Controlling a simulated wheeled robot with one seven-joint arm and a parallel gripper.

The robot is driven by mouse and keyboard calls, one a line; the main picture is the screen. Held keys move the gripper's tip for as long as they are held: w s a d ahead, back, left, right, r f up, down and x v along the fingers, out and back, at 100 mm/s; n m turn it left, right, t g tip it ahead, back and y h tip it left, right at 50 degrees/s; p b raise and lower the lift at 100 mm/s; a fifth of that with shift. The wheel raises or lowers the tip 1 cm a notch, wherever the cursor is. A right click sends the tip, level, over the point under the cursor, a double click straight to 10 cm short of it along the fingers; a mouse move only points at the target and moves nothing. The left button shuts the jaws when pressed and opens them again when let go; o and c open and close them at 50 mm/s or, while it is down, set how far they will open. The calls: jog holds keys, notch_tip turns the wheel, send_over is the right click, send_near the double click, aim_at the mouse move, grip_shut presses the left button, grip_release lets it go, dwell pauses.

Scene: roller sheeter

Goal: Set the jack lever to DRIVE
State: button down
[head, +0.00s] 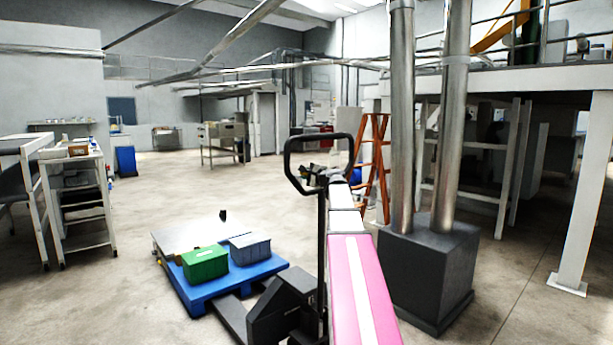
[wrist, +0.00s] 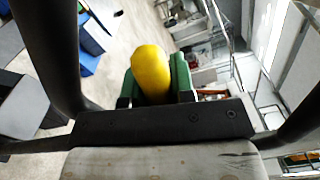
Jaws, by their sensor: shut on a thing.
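The jack lever (wrist: 151,68) has a rounded yellow grip and shows in the wrist view between the two green fingers of my gripper (wrist: 154,84). My gripper is shut on it. In the head view my gripper (head: 318,173) is inside the black loop handle (head: 291,160) of the pallet jack (head: 282,310), and the lever cannot be made out there. Bars of the loop handle pass on both sides of my gripper in the wrist view (wrist: 52,45). I see no setting marks, so I cannot tell which position the lever is in.
A blue pallet (head: 200,295) with a green box (head: 205,263) and a grey box (head: 250,249) lies left of the jack. A dark block with steel columns (head: 425,270) stands close to my arm's right. Open floor lies beyond the pallet.

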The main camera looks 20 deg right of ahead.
jog(key=c, duration=1.2)
grip_release()
jog(key=shift+c, duration=0.2)
jog(key=v, duration=1)
jog(key=shift+s, duration=0.35)
jog(key=shift+d, duration=0.15)
jog(key=s+a+f+n+g, duration=0.25)
jog(key=a+f, duration=0.35)
jog(key=f, duration=0.3)
jog(key=s+a+f+n+g, duration=0.25)
jog(key=a+f, duration=0.35)
jog(key=f, duration=0.4)
jog(key=s+a+f+n+g, duration=0.1)
jog(key=a+f+n+g, duration=0.25)
jog(key=a+f, duration=0.4)
jog(key=s+a+f+n+g+h, duration=0.3)
jog(key=s+f+n+g, duration=0.1)
jog(key=s+f, duration=0.6)
jog(key=s+a+f+n+g+h, duration=0.3)
jog(key=s+a+f+n+g, duration=0.1)
jog(key=s+f, duration=0.6)
notch_tip(320, 180, down, 3)
jog(key=shift+a+r, duration=0.15)
jog(key=shift+a, duration=0.05)
